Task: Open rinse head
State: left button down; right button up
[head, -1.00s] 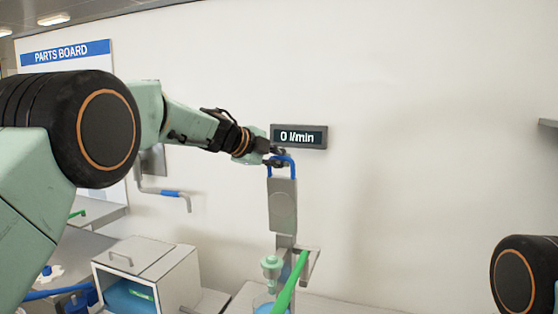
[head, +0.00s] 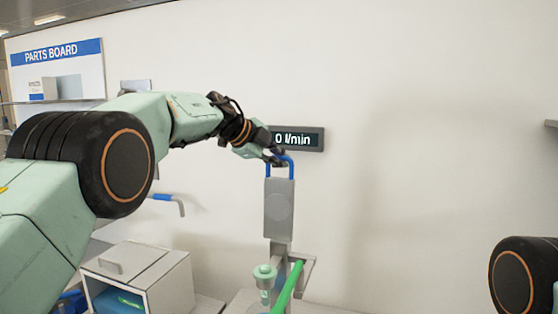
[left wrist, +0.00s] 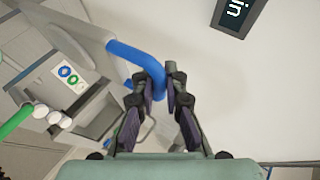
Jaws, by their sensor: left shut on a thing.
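The rinse head is a grey upright plate (head: 279,210) with a round disc on its face and a blue loop handle (head: 291,165) on top. My left gripper (head: 277,159) is at the left side of that handle. In the left wrist view the fingers of my left gripper (left wrist: 160,88) are shut on the curved blue handle (left wrist: 130,54). A dark display (head: 297,139) on the wall behind reads 0 l/min, partly covered by my gripper. My right gripper is not in view; only part of my right arm shows at the lower right.
A green bar (head: 287,288) and a clear vessel with a pale green top (head: 265,272) stand below the plate. A grey box (head: 150,275) is at lower left, and a blue-sleeved pipe (head: 170,200) is on the wall.

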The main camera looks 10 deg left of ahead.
pick_arm(q)
jog(key=shift+s+r, duration=0.15)
jog(key=shift+s, duration=0.1)
jog(key=c, duration=1.7)
grip_release()
jog(key=o, duration=0.3)
jog(key=shift+d, duration=0.1)
jog(key=shift+w, duration=0.1)
jog(key=shift+v, duration=0.8)
jog(key=v, duration=1)
